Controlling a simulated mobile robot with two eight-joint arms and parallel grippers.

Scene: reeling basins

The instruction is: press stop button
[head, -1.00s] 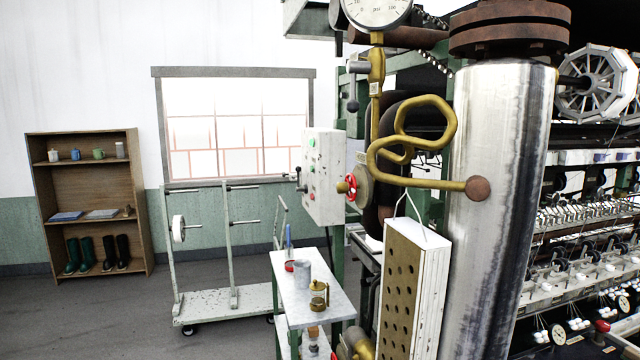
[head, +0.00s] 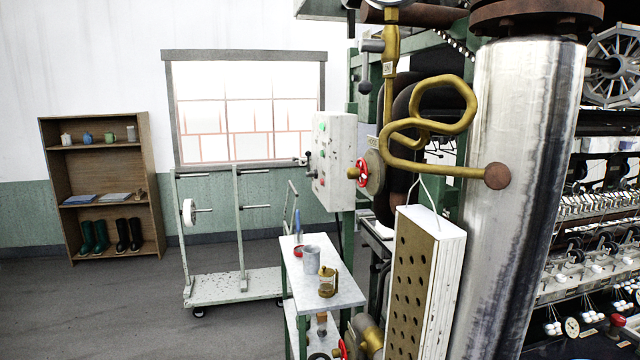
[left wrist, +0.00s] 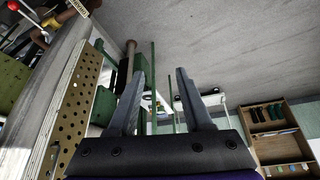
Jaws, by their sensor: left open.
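A white control box (head: 338,162) is mounted on the green frame in the middle of the head view. Its front face carries a green button (head: 322,127), a small red button (head: 322,179) and a dark lever (head: 306,161) on its left side. I cannot read any label that marks a stop button. My left gripper (left wrist: 163,88) shows only in the left wrist view. Its two fingers are apart with nothing between them, and it is far from the control box. My right gripper is in no view.
A thick steel pipe (head: 525,180) and a white perforated panel (head: 450,285) stand close on the right. A small table (head: 343,291) with a jug and cup is below the box. A trolley (head: 232,287) and a shelf (head: 52,150) stand left. Grey floor is free at front left.

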